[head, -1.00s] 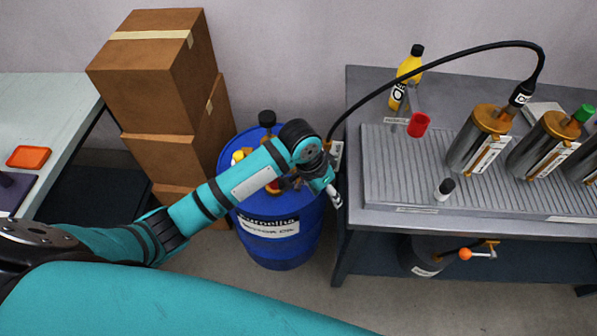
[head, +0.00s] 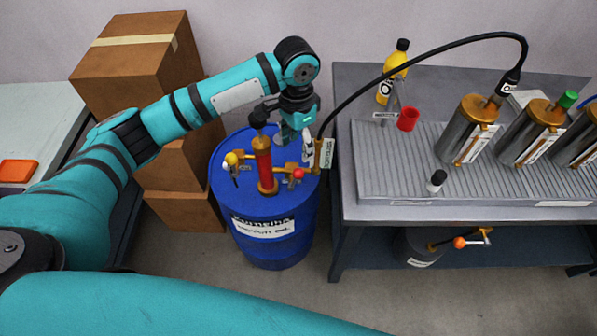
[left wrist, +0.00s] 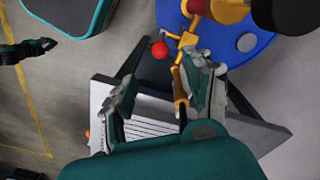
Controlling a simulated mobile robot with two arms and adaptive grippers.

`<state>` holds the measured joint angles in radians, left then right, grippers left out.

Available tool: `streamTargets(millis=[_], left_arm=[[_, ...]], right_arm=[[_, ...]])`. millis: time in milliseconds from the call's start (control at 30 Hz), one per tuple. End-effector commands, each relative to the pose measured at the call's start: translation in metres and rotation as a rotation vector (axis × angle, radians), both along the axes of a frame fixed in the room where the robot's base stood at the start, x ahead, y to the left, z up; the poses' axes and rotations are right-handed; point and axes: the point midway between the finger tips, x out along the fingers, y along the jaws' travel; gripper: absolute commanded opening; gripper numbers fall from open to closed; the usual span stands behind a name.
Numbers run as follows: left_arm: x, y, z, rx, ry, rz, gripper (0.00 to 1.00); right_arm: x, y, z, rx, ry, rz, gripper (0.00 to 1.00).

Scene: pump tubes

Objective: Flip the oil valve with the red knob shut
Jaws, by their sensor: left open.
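The oil valve with the red knob (head: 297,174) is on the brass pipe of the pump on top of the blue drum (head: 275,250). The red knob also shows in the left wrist view (left wrist: 160,49), beside the brass pipe and just ahead of my fingers. My left gripper (head: 297,148) is above the drum, just behind and above the red knob. In the left wrist view its fingers (left wrist: 163,82) are apart with nothing held between them. A dark and teal gripper, apparently my right one (left wrist: 38,47), shows at the left wrist view's left edge; its jaws are unclear.
The red pump body (head: 264,165) stands left of the red knob, with a yellow-knobbed valve (head: 232,158) beyond it. A black hose (head: 400,70) arches to metal canisters on the grey bench (head: 345,190). Stacked boxes (head: 130,60) stand left of the drum.

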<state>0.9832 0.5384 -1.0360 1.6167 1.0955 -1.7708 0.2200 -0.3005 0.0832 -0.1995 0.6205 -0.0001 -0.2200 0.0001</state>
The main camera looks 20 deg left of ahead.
Motion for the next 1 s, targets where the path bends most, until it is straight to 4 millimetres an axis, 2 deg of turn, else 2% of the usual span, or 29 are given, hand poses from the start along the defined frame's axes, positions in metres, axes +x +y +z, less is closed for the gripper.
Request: streamTargets(millis=[33,300,500,700,1000], left_arm=[[-0.001,0.0,-0.013,0.001,0.004,0.001,0.53],[-0.002,-0.001,-0.071,0.0,0.002,-0.001,0.53],[-0.002,-0.002,-0.103,0.0,0.0,0.0,0.53],[-0.002,-0.002,-0.118,-0.001,-0.001,-0.001,0.53],[-0.002,-0.002,-0.119,-0.001,-0.002,-0.001,0.51]], right_arm=[[0.0,0.001,0.0,0.002,-0.001,-0.001,0.0],[0.0,0.008,0.0,0.01,0.0,-0.003,0.0],[0.0,0.007,-0.001,0.008,0.0,-0.002,0.0],[0.0,0.005,-0.001,0.006,-0.001,-0.001,0.0],[0.0,0.001,-0.001,0.001,0.0,0.0,0.0]])
